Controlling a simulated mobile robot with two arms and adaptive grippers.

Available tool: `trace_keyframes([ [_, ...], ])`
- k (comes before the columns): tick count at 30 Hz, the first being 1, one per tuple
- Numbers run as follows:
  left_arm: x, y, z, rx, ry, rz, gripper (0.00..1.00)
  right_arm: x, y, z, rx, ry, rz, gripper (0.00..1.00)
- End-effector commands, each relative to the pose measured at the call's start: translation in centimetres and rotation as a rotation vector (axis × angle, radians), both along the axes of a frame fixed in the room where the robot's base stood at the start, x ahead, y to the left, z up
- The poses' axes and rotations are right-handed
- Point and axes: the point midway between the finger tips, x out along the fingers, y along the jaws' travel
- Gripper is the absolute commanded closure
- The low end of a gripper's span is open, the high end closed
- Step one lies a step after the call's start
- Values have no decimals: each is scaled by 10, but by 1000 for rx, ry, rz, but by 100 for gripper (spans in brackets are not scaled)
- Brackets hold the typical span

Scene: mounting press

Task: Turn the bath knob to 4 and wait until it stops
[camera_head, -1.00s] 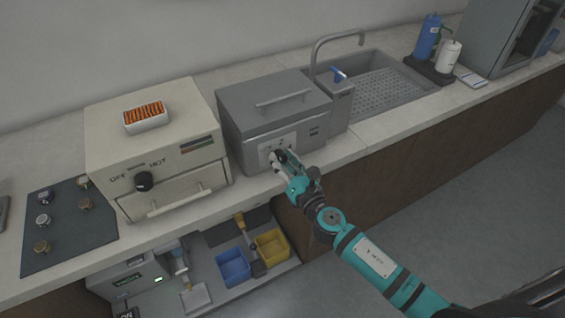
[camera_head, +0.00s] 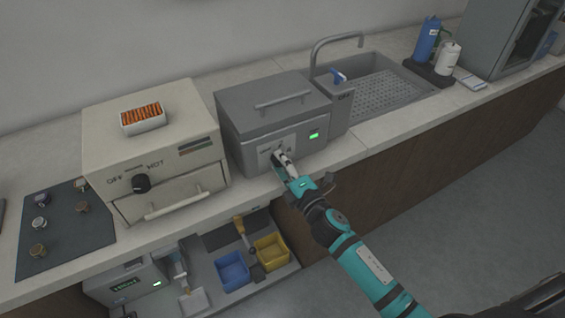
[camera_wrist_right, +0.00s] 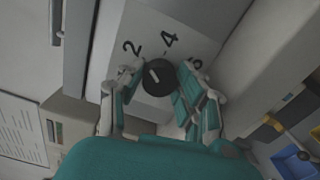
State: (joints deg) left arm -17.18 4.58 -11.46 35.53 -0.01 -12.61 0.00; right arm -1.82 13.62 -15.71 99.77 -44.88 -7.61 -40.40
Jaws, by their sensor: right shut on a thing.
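The bath (camera_head: 242,122) is a grey box with a lidded top, left of the sink. Its black knob (camera_wrist_right: 160,77) sits on a pale dial panel with 2, 4 and a partly covered number around it. The knob's short white mark slants up and left in the right wrist view; I cannot tell exactly which number it meets. My right gripper (camera_head: 281,157) is shut on the knob, one finger on each side, and also shows in the right wrist view (camera_wrist_right: 160,88). A small green display (camera_head: 313,135) glows on the bath's front. My left gripper is not in view.
A cream oven (camera_head: 190,110) with a tray of orange-striped pieces (camera_head: 142,118) on top stands to the left. The sink (camera_head: 375,62) is at right. Blue (camera_head: 232,270) and yellow (camera_head: 270,250) bins sit below.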

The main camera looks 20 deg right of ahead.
Motion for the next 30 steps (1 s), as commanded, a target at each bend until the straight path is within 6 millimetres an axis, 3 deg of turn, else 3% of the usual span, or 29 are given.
trace_keyframes([
  [18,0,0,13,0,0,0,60,0,0,-1,535,106,-1,98],
  [30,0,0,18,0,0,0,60,0,0,-2,708,139,-2,98],
])
